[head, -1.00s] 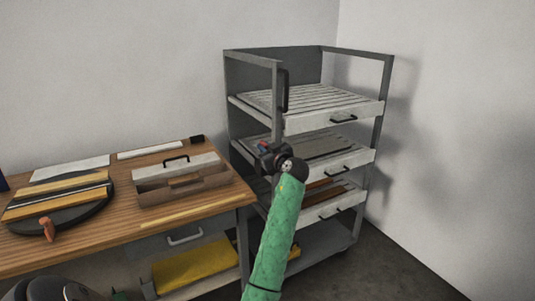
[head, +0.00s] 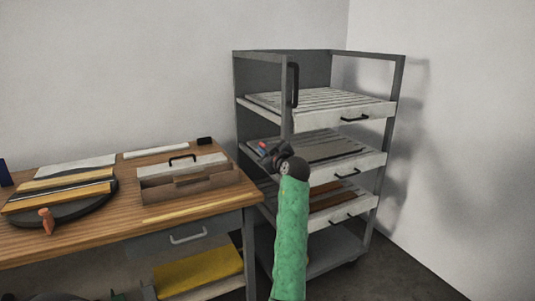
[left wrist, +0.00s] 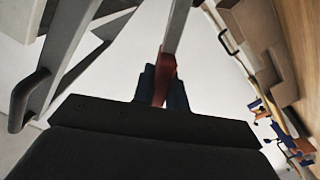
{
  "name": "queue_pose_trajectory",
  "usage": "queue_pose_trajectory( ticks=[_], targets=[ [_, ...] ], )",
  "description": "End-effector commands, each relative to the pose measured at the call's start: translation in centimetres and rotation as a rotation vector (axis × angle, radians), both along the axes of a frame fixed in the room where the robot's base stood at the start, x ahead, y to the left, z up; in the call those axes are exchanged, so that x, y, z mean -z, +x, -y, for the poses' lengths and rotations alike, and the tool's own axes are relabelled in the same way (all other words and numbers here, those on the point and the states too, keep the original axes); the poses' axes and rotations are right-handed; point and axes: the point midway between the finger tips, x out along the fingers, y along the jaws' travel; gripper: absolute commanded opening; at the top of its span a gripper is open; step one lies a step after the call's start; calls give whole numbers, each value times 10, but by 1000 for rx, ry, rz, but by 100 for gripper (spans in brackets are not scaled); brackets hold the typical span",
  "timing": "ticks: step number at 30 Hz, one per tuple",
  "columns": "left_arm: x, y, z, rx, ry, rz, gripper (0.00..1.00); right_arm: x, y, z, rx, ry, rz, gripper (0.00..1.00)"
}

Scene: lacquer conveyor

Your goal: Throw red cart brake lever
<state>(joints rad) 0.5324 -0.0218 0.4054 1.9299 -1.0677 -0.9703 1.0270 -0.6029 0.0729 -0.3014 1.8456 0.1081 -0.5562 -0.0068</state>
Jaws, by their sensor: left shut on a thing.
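The red brake lever (left wrist: 162,68) stands between the dark fingers of my left gripper (left wrist: 161,90) in the left wrist view. In the head view a small red part of the lever (head: 262,145) shows at the gripper's tip. The gripper (head: 266,150) is shut on it, beside the front left post of the grey cart (head: 289,108). My green-sleeved left arm reaches up from below and hides the post's lower part. The lever's mount on the cart is not clear. My right gripper is not seen.
The cart holds several trays with black handles, such as the top tray (head: 345,114). A wooden workbench (head: 110,224) stands close to its left, carrying an open toolbox (head: 190,187) and a round dark stand (head: 60,213). A white wall is close on the right.

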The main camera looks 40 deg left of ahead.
Motion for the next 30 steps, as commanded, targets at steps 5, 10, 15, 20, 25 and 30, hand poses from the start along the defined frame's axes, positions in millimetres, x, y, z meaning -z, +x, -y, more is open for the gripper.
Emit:
queue_pose_trajectory(
  ticks=[5, 10, 15, 20, 25, 30],
  targets=[
    [5, -3, -1, 1, -15, 34, 0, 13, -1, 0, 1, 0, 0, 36],
    [6, -5, -2, 1, -26, 58, 0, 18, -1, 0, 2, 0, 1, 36],
    [6, -6, -2, 0, -31, 68, 0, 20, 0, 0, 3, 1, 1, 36],
    [7, -7, -3, 0, -32, 71, 0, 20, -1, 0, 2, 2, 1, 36],
    [7, -7, -3, 0, -33, 70, 0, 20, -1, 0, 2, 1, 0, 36],
    [7, -7, -3, -1, -32, 70, 30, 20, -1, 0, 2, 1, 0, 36]
  ],
)
